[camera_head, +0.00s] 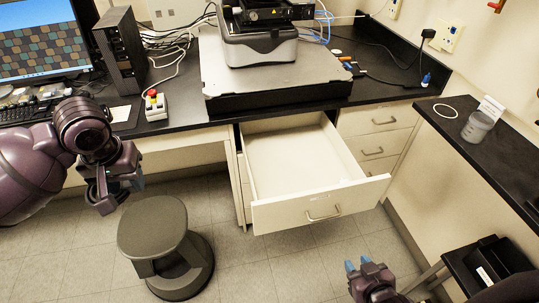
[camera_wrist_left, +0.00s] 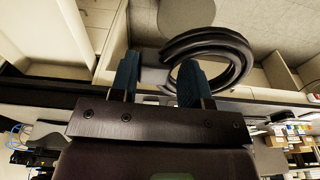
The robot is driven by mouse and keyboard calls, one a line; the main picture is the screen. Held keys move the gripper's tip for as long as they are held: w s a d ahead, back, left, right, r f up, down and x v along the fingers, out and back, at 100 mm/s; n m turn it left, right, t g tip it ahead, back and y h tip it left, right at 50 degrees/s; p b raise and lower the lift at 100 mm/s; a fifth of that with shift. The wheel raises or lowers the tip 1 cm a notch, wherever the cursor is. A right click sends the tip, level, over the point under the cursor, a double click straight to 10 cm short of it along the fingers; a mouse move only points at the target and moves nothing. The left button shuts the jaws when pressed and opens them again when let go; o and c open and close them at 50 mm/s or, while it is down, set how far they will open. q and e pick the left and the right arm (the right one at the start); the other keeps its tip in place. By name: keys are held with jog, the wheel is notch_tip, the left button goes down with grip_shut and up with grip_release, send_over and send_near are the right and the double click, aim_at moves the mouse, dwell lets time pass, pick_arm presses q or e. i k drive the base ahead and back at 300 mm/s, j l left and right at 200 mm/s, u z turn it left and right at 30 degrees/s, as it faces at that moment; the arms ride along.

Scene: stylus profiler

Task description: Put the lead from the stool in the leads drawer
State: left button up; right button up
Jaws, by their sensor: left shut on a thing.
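A dark coiled lead (camera_wrist_left: 238,52) is in the left wrist view, with part of it between the two blue fingers of my left gripper (camera_wrist_left: 158,76). The gripper is shut on it. In the head view my left gripper (camera_head: 118,184) is above and to the left of the round grey stool (camera_head: 152,224), whose visible seat is bare. The lead is hard to make out there. An open drawer (camera_head: 322,207) stands out under the bench, and its visible inside is empty. My right gripper (camera_head: 357,265) is in front of the drawer, its blue fingertips apart with nothing between them.
A profiler on a thick slab (camera_head: 272,98) stands on the bench above the open drawer. Shut drawers (camera_head: 378,122) are to its right. A side counter (camera_head: 470,135) holds a jar (camera_head: 478,127) and a white ring (camera_head: 445,110). The floor between stool and drawer is clear.

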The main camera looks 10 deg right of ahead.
aim_at(303, 183)
jog(key=i+l+z, duration=0.2)
jog(key=i+l, duration=0.15)
jog(key=l, duration=0.3)
jog(key=i+l+z, duration=0.25)
jog(key=i+l, duration=0.15)
jog(key=l, duration=0.15)
